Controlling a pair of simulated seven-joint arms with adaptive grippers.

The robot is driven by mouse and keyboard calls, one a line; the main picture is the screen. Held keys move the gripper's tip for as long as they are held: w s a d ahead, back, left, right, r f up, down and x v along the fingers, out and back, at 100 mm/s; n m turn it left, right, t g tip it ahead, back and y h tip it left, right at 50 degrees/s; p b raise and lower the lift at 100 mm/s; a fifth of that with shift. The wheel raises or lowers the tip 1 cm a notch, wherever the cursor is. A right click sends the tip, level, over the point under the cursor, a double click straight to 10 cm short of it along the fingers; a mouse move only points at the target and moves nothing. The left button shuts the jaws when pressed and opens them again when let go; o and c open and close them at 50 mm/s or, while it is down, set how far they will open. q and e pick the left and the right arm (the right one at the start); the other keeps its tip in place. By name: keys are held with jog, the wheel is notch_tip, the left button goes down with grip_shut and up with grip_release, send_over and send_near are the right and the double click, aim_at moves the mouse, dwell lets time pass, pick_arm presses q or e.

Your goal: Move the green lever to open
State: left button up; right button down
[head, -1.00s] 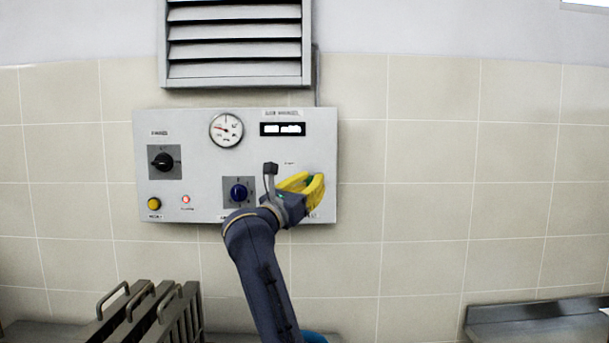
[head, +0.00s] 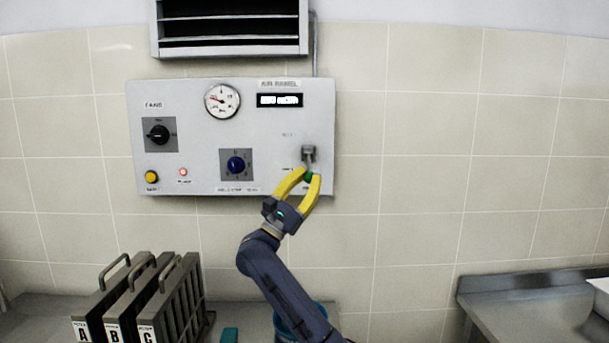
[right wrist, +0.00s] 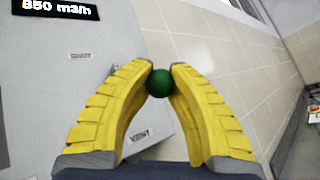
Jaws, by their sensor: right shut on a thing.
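The green lever's round knob (head: 309,176) is at the lower right of the grey wall panel, on a short metal stem under a grey mount (head: 308,152). My right gripper (head: 308,177), with yellow fingers, comes from below and is shut on the knob. In the right wrist view the green ball (right wrist: 159,83) sits between the yellow fingertips (right wrist: 161,80). A label reading "VENT" (right wrist: 139,135) shows between the fingers, and another small label (right wrist: 80,56) is up and left of them. My left gripper is not in view.
The grey panel (head: 220,115) also carries a gauge (head: 222,100), a blue knob (head: 235,165), a black knob (head: 159,134) and a yellow button (head: 151,176). Lettered racks (head: 140,300) stand at lower left. The tiled wall right of the panel is clear.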

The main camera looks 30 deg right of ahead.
jog(key=shift+d+f+m+g, duration=0.1)
jog(key=shift+m+g, duration=0.3)
jog(key=c, duration=1.1)
grip_release()
jog(key=shift+o, duration=0.2)
jog(key=v, duration=0.7)
jog(key=shift+f, duration=0.25)
jog(key=shift+r, duration=0.1)
